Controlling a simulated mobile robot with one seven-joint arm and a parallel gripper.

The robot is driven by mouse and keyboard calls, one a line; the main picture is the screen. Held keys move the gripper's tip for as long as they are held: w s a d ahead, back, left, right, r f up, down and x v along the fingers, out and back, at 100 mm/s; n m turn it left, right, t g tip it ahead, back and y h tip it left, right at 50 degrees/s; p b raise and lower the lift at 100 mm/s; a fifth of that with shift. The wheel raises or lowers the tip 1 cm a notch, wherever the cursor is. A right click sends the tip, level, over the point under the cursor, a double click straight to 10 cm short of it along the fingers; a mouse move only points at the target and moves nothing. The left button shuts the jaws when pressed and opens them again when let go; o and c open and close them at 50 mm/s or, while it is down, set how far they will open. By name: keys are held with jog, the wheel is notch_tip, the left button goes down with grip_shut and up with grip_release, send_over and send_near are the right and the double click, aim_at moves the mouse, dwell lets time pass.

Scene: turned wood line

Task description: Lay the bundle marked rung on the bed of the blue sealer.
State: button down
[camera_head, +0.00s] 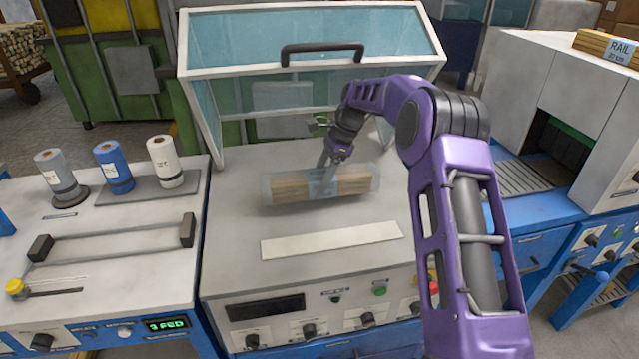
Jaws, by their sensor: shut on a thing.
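A wrapped bundle of wooden sticks (352,184) lies level over the pale bed (235,178) of the middle machine, the sealer with the blue lower body. Clear film sticks out at its ends and a pale blue band goes round its middle; no wording is readable on it. My gripper (325,175) reaches down from the upper right and is shut on the bundle near its middle. My fingers partly cover the band. A soft shadow lies close under the bundle; I cannot tell whether it touches the bed.
The sealer's clear hood (240,40) stands raised behind, with a black handle (322,50). A pale strip (331,240) lies in front of the bundle. Film rolls (114,168) stand on the left bench. A bundle marked RAIL (597,44) lies on the tunnel machine (545,75) at right.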

jog(key=shift+w+a, duration=0.15)
jog(key=shift+w, duration=0.65)
jog(key=shift+f, duration=1.7)
grip_release()
jog(key=shift+f, duration=0.2)
jog(key=v, duration=0.5)
jog(key=shift+w+r, duration=0.1)
jog(key=shift+r, duration=0.2)
jog(key=d, duration=0.4)
jog(key=w+d, duration=0.1)
jog(key=d, duration=0.2)
jog(key=w+d+p, duration=0.1)
jog(key=d, duration=0.3)
jog(key=shift+w+d+f, duration=0.1)
jog(key=shift+w+d, duration=0.05)
jog(key=shift+d, duration=0.2)
